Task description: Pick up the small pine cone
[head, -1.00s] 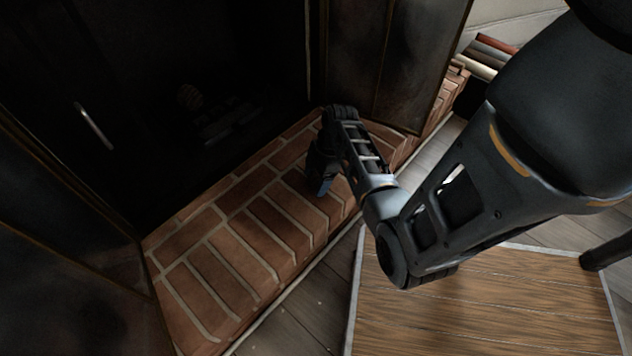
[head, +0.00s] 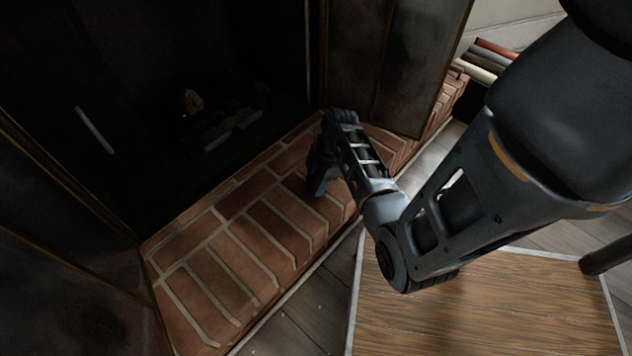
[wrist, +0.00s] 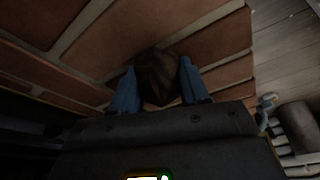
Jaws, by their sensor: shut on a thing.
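My gripper (head: 318,186) is low over the brick hearth in the head view, and its fingers point down. In the wrist view its two blue fingers (wrist: 158,88) are shut on a small dark brown pine cone (wrist: 158,76), one finger on each side. The cone is in shadow, and I cannot tell whether it touches the bricks. In the head view my gripper hides the held cone. Another brown cone-like thing (head: 193,101) lies inside the dark fireplace, away from my gripper.
The brick hearth (head: 230,238) is bare to the left of my gripper. Dark metal doors (head: 400,65) stand open on both sides of the firebox. Logs (head: 232,130) lie inside it. Books or logs (head: 485,62) are stacked at the upper right. A wooden board (head: 450,310) lies in front.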

